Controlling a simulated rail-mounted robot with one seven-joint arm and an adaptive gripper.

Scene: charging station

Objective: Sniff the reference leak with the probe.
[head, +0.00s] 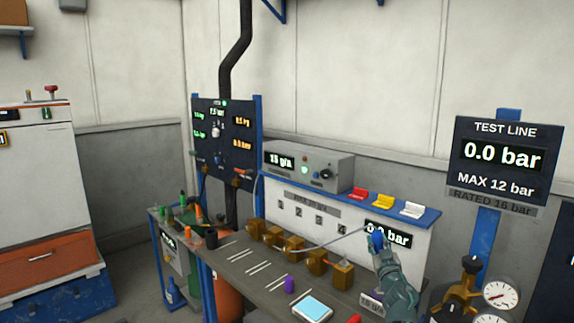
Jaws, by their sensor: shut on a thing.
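My gripper (378,243) is shut on a blue-handled probe (376,238) above the right part of the bench. A thin grey line runs left from the probe to the brass blocks (316,261); I cannot tell whether it is hose or probe tube. The probe's tip is not clear. The grey detector box (310,166) stands on the blue shelf, with its display reading 15 g/a and a green lamp lit. A small purple-edged label (372,297), apparently also reading 15 g/a, sits low by my arm. A purple cylinder (290,285) stands on the bench; I cannot tell which is the reference leak.
Red, yellow and white pieces (385,201) sit on the shelf (424,222). A light-blue pad (312,308) and white strips lie on the bench (232,262). The test line sign (500,160) reads 0.0 bar, with gauges (501,294) below at right.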

